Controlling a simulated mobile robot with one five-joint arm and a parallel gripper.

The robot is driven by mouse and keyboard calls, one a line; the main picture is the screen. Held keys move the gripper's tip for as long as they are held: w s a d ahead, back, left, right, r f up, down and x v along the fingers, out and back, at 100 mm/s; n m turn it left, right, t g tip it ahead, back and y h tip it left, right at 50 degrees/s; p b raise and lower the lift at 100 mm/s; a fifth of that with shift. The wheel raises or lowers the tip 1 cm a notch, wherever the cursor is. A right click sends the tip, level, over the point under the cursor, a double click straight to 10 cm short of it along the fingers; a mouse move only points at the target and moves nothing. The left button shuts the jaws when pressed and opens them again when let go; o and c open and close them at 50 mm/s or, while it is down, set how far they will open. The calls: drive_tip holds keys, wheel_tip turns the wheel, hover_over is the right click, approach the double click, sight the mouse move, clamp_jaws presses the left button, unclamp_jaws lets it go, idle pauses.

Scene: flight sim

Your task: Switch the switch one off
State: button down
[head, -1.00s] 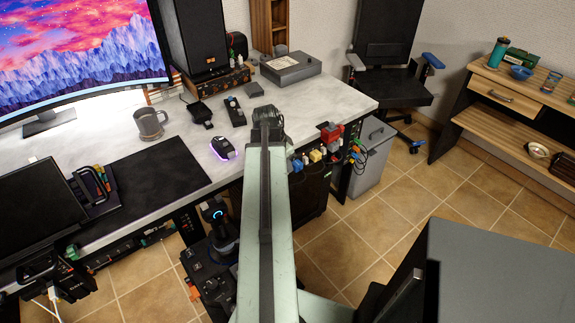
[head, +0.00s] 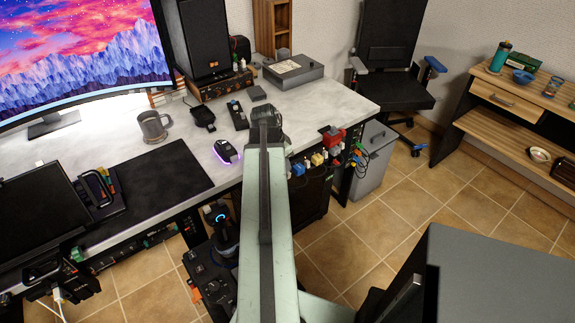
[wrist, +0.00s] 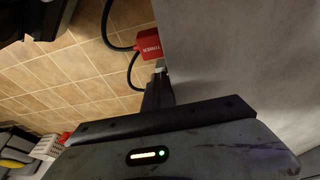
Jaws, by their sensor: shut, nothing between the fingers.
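No part I can read as switch one shows clearly in either view. A red box (head: 333,138) sits at the desk's front right edge, and cables and coloured connectors hang below it. In the wrist view a red box with white lettering like "TOWER" (wrist: 150,44) is at the grey surface's edge, with black cables running from it. My gripper (wrist: 159,70) is shut and empty, its narrow tip just below that box in the picture; I cannot tell if they touch. In the head view my arm points at the desk edge, and its end (head: 266,116) hides the fingers.
The desk (head: 320,108) holds a mouse (head: 225,151), a mug (head: 152,127), a grey box (head: 293,71) and a speaker (head: 205,37). A joystick (head: 220,225) stands left of my arm. A grey bin (head: 374,160) is right of the desk. Tiled floor is open farther right.

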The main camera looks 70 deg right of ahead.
drive_tip(key=a+r+p, duration=0.3)
drive_tip(key=r+p, duration=0.4)
drive_tip(key=r, duration=0.1)
drive_tip(key=shift+s+a+r, duration=0.15)
drive_tip(key=shift+s+r, duration=0.05)
drive_tip(key=shift+s, duration=0.25)
